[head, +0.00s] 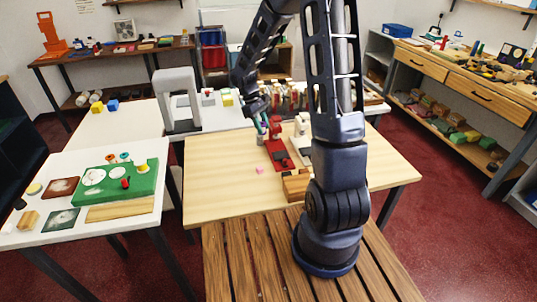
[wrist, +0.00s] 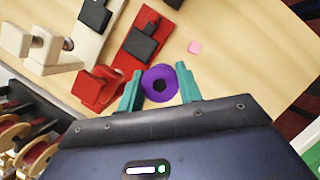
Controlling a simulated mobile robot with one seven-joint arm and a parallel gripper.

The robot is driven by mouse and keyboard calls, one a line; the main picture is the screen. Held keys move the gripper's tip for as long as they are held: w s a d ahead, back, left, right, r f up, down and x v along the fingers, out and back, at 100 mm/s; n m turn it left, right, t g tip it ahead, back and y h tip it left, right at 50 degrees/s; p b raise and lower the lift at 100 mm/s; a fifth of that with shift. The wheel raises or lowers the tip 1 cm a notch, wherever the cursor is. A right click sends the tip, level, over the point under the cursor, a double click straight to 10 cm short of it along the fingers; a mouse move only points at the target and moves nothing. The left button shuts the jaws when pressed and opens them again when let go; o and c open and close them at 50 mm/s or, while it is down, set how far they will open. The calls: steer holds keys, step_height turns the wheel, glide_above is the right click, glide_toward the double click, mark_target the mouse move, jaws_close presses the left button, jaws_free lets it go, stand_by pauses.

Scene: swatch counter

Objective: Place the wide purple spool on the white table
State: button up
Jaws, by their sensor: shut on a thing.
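The wide purple spool (wrist: 160,84) sits between the teal fingertips of my gripper (wrist: 159,88) in the wrist view, its round end and dark centre hole facing the camera. My gripper is shut on it. In the head view my gripper (head: 262,127) is over the light wooden table (head: 220,165), beside a red device (head: 277,150); the spool is too small to make out there. A white table (head: 75,245) stands at the left front, with a green board (head: 110,198) and small items on it. Another white surface (head: 130,122) lies behind it.
A white device (wrist: 48,48) stands beside the red one. A pink square (wrist: 195,47) lies on bare wood. A grey arch (head: 178,98) stands on the rear white surface.

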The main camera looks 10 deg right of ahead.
step_height(320, 180, down, 15)
steer(key=shift+r, duration=0.2)
stand_by(0.4)
steer(key=shift+f, duration=0.1)
steer(key=o, duration=0.7)
steer(key=shift+o, duration=0.2)
